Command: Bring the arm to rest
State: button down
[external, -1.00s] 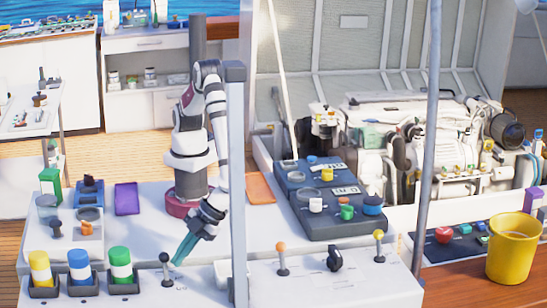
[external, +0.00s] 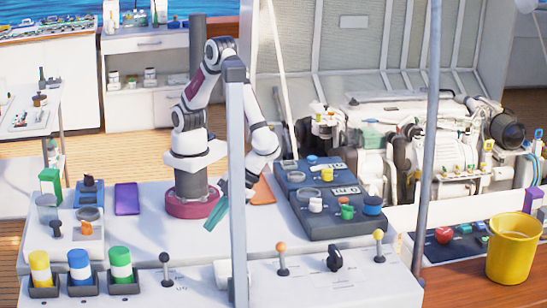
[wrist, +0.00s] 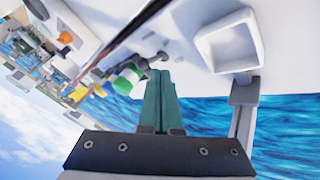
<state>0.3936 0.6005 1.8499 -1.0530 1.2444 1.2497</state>
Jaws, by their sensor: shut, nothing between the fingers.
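My gripper (external: 216,214) has teal fingers and hangs over the middle of the white bench, just left of the grey post that hides part of my arm. In the wrist view the two fingers of my gripper (wrist: 159,98) lie side by side, shut, with nothing between them. The arm is bent, with its elbow high and its forearm angled down to the right. A black-knobbed lever (external: 165,268) stands on the front panel below and left of the fingers, apart from them.
Yellow, blue and green-capped bottles (external: 79,268) stand in trays at the front left. A dark blue panel (external: 345,225) with knobs lies right. Grey posts (external: 236,180) stand in front. A yellow bucket (external: 512,255) is far right.

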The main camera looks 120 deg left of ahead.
jog(key=s+a+r+n+t+y, duration=0.1)
jog(key=s+a+r+n+y, duration=0.1)
jog(key=a, duration=0.7)
jog(key=s+a+r+n+t+y, duration=0.2)
jog(key=s+a+r+n, duration=0.3)
jog(key=s+a, duration=0.3)
jog(key=s+a+r+n+t+y, duration=0.1)
jog(key=s+a+r+n+y, duration=0.2)
jog(key=a, duration=0.8)
jog(key=shift+s+a+r+n+t, duration=0.2)
jog(key=shift+s+a+n+t, duration=0.2)
jog(key=shift+s+n, duration=0.5)
